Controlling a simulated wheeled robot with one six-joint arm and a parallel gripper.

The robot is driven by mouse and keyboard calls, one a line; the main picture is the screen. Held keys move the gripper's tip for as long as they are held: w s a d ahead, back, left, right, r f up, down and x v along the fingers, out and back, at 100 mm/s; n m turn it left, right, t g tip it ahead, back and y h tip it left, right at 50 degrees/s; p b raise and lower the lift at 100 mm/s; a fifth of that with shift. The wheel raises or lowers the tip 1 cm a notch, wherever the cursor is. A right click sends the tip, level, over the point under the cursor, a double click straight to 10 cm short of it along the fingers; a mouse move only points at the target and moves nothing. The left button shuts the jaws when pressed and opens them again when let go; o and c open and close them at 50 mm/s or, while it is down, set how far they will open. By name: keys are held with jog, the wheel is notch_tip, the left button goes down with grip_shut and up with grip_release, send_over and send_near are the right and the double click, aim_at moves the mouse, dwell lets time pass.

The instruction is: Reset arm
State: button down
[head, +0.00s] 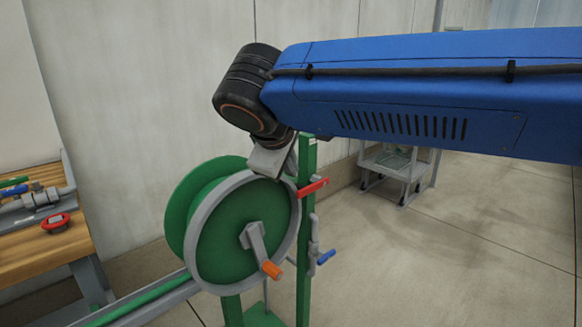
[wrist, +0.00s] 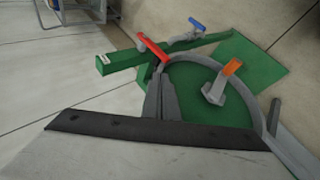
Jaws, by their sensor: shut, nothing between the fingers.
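My gripper shows in the wrist view (wrist: 160,72) as dark grey fingers closed together, with nothing between them. The fingertips are right beside the red lever handle (wrist: 152,47); I cannot tell whether they touch it. In the head view my blue arm reaches in from the right and its wrist bends down over the hose reel; the fingers are mostly hidden there. The red lever (head: 313,188) sticks out from the green post (head: 304,250), just right of the reel's rim.
The green reel (head: 225,235) with grey rim and orange-handled crank (head: 271,269) stands close below my wrist. A blue lever (head: 326,257) sits lower on the post. A wooden bench (head: 40,250) with pipe fittings is at left, a cart (head: 395,165) behind. Floor at right is clear.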

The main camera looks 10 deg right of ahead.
jog(key=s+d+f+m+g+y, duration=0.1)
jog(key=s+d+f+m, duration=0.4)
jog(key=s+d+f, duration=0.4)
jog(key=s+d+f+m+g+y, duration=0.2)
jog(key=s+d+f+m, duration=0.4)
jog(key=s+d+f, duration=0.3)
jog(key=d+f, duration=0.3)
jog(key=f, duration=0.2)
jog(key=shift+s, duration=0.3)
jog(key=shift+d, duration=0.1)
